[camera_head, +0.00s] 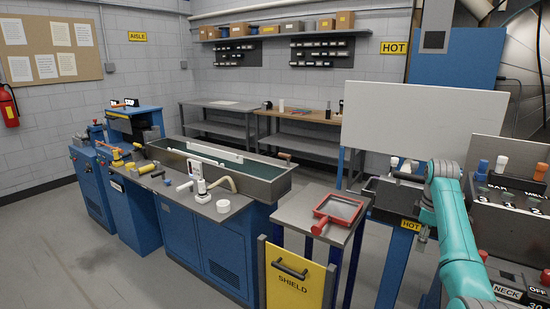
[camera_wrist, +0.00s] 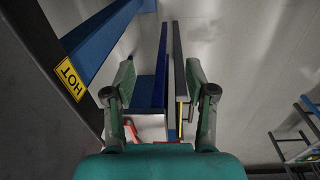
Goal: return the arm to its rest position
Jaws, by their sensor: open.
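My gripper (camera_wrist: 160,68) is open in the wrist view, its two fingers spread apart with nothing held between them. Beyond the fingers show a blue upright, a thin dark panel edge and the grey floor. In the head view my teal arm (camera_head: 455,235) stands at the right side, bent at an elbow near the HOT-labelled stand. The gripper itself is largely hidden behind the arm in that view.
A small table (camera_head: 297,208) with a red-framed tray (camera_head: 338,210) and a yellow SHIELD panel (camera_head: 293,283) stand left of my arm. A HOT label (camera_head: 410,225) also shows in the wrist view (camera_wrist: 69,80). A control panel (camera_head: 508,200) is close at right. Floor at left is clear.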

